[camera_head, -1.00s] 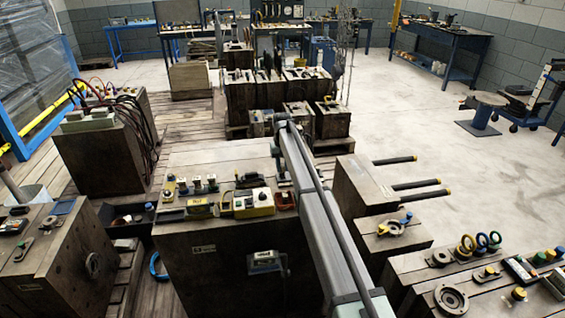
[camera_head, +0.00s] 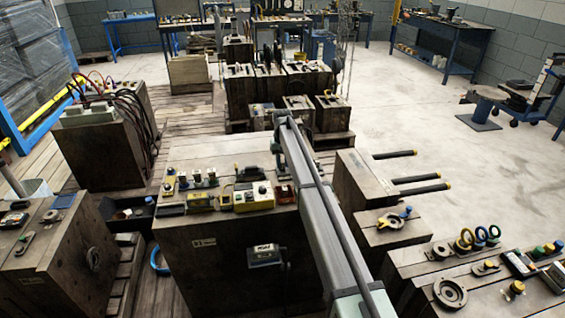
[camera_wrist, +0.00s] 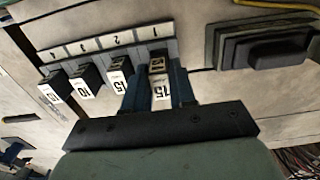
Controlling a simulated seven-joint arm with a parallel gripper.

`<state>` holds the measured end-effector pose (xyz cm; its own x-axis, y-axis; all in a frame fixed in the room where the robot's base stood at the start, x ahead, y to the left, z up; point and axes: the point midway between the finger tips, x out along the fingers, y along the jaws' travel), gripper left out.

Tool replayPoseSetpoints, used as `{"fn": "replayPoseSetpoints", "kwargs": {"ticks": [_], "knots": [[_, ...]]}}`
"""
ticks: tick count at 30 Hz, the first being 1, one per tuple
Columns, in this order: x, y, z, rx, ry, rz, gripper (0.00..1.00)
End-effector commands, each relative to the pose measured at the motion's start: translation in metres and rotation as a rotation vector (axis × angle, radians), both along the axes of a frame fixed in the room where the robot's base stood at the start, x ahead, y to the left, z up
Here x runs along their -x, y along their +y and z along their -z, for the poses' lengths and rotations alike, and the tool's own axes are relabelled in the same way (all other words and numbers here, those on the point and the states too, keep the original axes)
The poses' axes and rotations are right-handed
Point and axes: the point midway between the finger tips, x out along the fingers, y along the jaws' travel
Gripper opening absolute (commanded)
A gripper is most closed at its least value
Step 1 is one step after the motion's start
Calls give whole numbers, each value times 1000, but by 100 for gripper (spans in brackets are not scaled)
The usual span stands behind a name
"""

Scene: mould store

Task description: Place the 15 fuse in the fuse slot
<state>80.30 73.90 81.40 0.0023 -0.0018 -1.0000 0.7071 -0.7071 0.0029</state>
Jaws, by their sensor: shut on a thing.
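In the wrist view my gripper (camera_wrist: 158,92) has two blue fingers shut on the 15 fuse (camera_wrist: 162,92), a dark fuse with a white label. The fuse is at the right-hand end of a fuse strip (camera_wrist: 172,47), over the position marked 1. I cannot tell whether it is seated in the slot or just in front of it. Other fuses sit in the strip to the left: another marked 15 (camera_wrist: 118,75) and two that seem marked 10 (camera_wrist: 86,83). In the head view my arm hides my gripper.
A dark block with a handle (camera_wrist: 277,50) is right of the strip in the wrist view, with a yellow cable above it. In the head view a wooden block (camera_head: 225,240) carries several small devices, including a yellow box (camera_head: 253,196). Open floor (camera_head: 420,115) lies at the right.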

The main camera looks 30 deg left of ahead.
Motion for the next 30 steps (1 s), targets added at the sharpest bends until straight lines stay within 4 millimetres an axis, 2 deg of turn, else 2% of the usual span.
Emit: {"fn": "replayPoseSetpoints", "kwargs": {"ticks": [16, 30], "knots": [[0, 0, 1, 0, 0, 0, 0], [0, 0, 9, 0, 0, 0, 0]]}}
